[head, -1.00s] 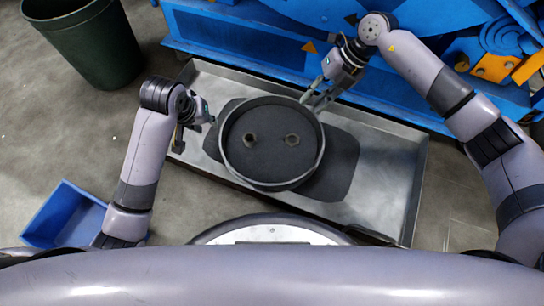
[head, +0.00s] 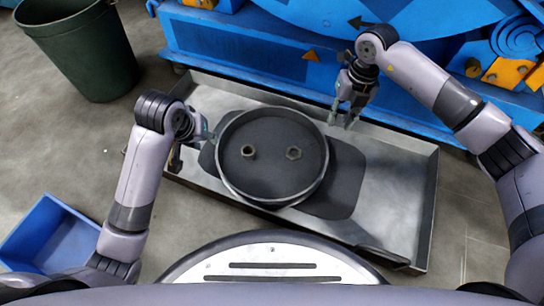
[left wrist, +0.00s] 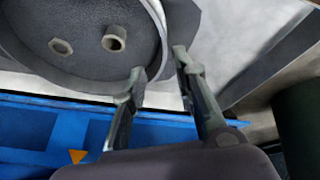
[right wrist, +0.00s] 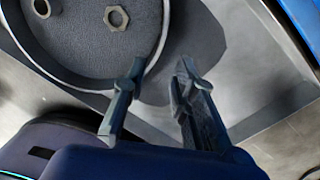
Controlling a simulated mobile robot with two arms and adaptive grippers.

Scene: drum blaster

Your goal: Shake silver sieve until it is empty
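The round silver sieve (head: 325,172) rests over a dark flat patch in the metal tray. Its inside is dark grey and textured; I cannot tell whether that is loose material. Two nuts lie in it, a left one (head: 248,151) and a right one (head: 294,153). My left gripper (head: 207,136) is at the sieve's left rim. Its fingers are apart in the left wrist view (left wrist: 160,72), with one overlapping the rim; contact is unclear. My right gripper (head: 343,118) is open and empty, just off the upper right rim. The right wrist view (right wrist: 160,68) shows its fingers apart.
The metal tray (head: 400,165) has bare room on its right side. A large blue machine (head: 300,40) stands behind it. A green bin (head: 80,50) is at the upper left and a blue crate (head: 45,235) at the lower left.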

